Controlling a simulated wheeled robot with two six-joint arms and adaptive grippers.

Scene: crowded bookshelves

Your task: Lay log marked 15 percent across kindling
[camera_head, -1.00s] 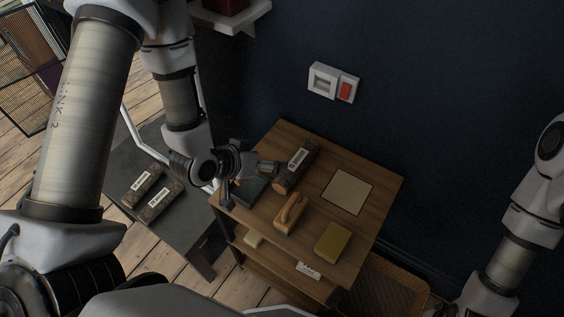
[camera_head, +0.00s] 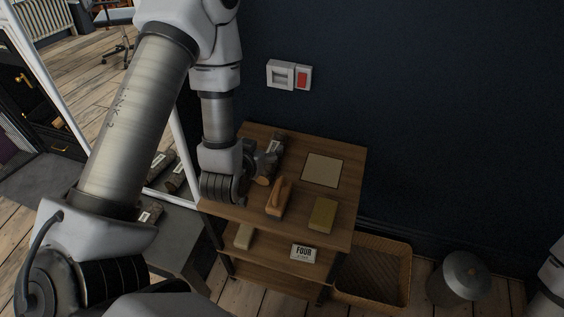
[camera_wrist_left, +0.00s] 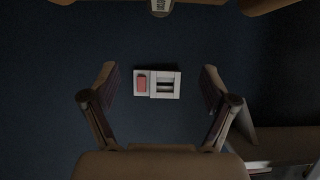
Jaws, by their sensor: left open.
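A dark log with a pale label (camera_head: 272,158) lies on the wooden table, partly behind my left arm. More labelled logs lie at the left near the grey bench, one by the white frame (camera_head: 175,178) and one on the bench (camera_head: 150,212). The labels are too small to read, so I cannot tell which says 15 percent. I cannot make out kindling. My left gripper is over the table's left side, largely hidden by its wrist in the head view. The left wrist view shows its jaws (camera_wrist_left: 157,75) open and empty, facing the wall. My right gripper is out of frame.
The wooden table (camera_head: 345,205) also holds an orange-brown handled tool (camera_head: 278,198), a yellowish block (camera_head: 323,215) and a flat beige square (camera_head: 321,170). A wicker basket (camera_head: 372,275) and a metal bin (camera_head: 464,275) stand to the right. A wall switch (camera_head: 289,75) is above.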

